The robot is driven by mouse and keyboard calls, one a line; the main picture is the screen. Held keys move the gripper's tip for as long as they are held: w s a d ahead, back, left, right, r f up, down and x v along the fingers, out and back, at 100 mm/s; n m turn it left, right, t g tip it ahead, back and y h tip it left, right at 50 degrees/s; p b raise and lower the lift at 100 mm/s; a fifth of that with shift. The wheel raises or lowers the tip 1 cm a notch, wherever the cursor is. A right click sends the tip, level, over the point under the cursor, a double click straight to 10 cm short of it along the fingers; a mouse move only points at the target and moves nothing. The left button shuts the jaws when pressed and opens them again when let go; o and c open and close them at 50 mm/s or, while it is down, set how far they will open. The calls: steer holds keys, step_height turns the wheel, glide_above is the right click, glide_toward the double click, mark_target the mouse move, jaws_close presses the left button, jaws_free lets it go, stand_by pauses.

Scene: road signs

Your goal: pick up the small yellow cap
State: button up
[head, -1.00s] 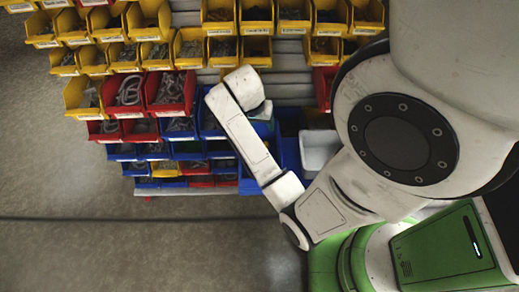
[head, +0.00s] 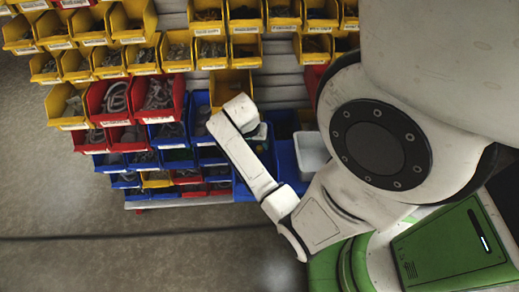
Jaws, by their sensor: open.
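I cannot make out the small yellow cap in the head view; many yellow things there are storage bins. My white arm reaches up and left over the bin rack, its wrist end in front of the blue bins. My gripper's fingers do not show; they are hidden behind the wrist, so I see nothing held.
A rack of yellow, red and blue bins fills the upper part, with a yellow bin (head: 229,88) just above my wrist. A white container (head: 311,152) stands among blue bins to the right of my forearm. The grey floor (head: 130,262) at lower left is clear.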

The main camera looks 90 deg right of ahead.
mark_target(259, 148)
steer(key=shift+x, duration=1.6)
steer(key=shift+s+a, duration=0.1)
steer(key=shift+s+f, duration=0.1)
steer(key=shift+f, duration=0.05)
jaws_close()
